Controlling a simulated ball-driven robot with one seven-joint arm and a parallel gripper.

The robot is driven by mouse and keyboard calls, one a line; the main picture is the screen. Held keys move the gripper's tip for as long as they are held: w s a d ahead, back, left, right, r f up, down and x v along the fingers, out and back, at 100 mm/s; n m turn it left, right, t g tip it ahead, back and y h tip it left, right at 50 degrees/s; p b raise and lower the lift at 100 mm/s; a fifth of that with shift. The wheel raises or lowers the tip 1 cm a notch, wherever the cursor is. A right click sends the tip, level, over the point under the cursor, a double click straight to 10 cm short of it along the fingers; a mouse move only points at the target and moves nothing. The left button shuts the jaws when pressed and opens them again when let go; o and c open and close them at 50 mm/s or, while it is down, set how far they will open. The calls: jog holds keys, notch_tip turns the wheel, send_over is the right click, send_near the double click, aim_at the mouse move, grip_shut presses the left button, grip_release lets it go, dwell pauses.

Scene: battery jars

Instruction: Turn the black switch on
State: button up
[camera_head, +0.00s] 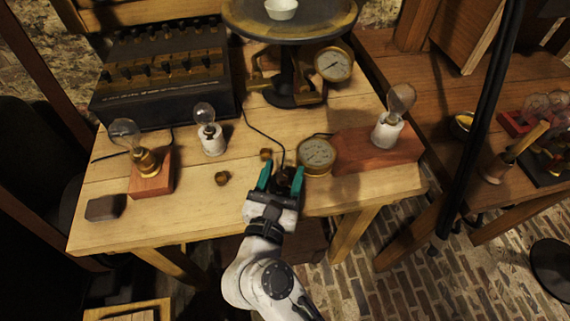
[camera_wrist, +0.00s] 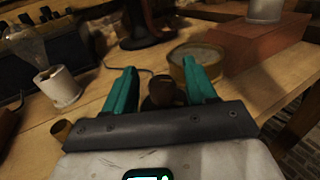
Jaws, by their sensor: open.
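My gripper (camera_head: 281,176) is at the front edge of the wooden table, its two green fingers apart. A small dark round knob-like thing (camera_head: 286,174) sits between or just beyond the fingers; it also shows between them in the wrist view (camera_wrist: 162,92). A thin black cable (camera_head: 262,132) runs to it, so it may be the black switch, but its on or off position cannot be told. The fingers partly hide it, and contact is not clear.
A round brass gauge (camera_head: 317,155) stands close to the right finger. White lamp holders with bulbs (camera_head: 211,138) (camera_head: 388,131) stand left and right, the right one on a red-brown block (camera_head: 365,152). A black box with knobs (camera_head: 165,84) and a scale (camera_head: 290,32) stand behind.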

jog(key=shift+w+d, duration=0.25)
jog(key=shift+w, duration=0.8)
jog(key=c, duration=1)
jog(key=shift+o, duration=0.2)
